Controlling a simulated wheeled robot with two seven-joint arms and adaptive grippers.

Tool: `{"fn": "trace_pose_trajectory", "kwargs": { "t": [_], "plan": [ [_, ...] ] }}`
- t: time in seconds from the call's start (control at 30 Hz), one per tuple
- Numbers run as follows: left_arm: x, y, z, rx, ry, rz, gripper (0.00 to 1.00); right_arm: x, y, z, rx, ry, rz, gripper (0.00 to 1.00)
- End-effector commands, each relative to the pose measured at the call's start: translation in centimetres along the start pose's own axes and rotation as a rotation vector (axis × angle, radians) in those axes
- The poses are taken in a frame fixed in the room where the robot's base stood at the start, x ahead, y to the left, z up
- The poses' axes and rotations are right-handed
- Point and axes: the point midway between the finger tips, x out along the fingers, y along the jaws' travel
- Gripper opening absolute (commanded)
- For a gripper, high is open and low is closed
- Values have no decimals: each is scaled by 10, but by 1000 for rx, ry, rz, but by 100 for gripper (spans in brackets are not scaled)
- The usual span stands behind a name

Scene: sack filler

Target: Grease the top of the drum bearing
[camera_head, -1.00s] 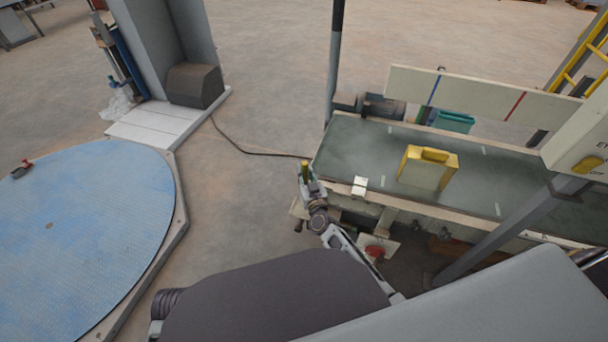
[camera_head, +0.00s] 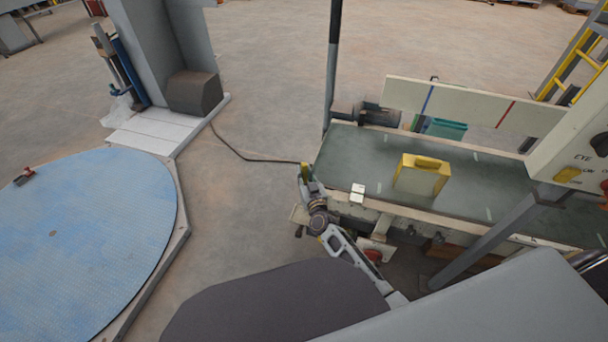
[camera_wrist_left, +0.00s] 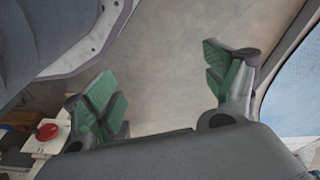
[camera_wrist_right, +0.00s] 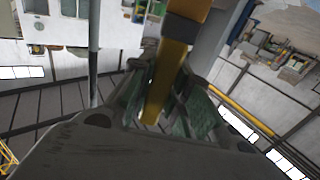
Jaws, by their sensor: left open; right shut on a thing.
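My right gripper (camera_head: 308,182) is at the near left corner of the conveyor, beside the belt's end. It is shut on a yellow stick-like tool (camera_head: 304,170). In the right wrist view the tool (camera_wrist_right: 163,85) stands between the green finger pads, with an orange and dark part at its upper end. My left gripper (camera_wrist_left: 172,92) shows only in its wrist view, open and empty above bare floor. I cannot make out the drum bearing for sure; the gripper and arm cover part of the conveyor's end.
A yellow case (camera_head: 422,177) stands on the green conveyor belt (camera_head: 340,150). A small pale block (camera_head: 357,192) sits at its near edge. A red button (camera_head: 374,256) is below. A blue round platform (camera_head: 80,240) lies left, with open floor (camera_head: 240,200) between. A grey slanting post (camera_head: 490,237) stands right.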

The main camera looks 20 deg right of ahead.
Motion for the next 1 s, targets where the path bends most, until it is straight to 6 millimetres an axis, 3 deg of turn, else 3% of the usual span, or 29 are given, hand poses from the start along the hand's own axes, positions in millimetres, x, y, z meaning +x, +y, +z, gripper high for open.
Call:
{"fn": "trace_pose_trajectory", "kwargs": {
  "t": [0.6,1.0],
  "plan": [
    [46,-14,17,-4,20,-23,85,5,4,-18,-1,1,-1,0],
    [51,-15,18,-5,24,-25,85,5,4,-18,-1,1,-1,0]
  ]
}}
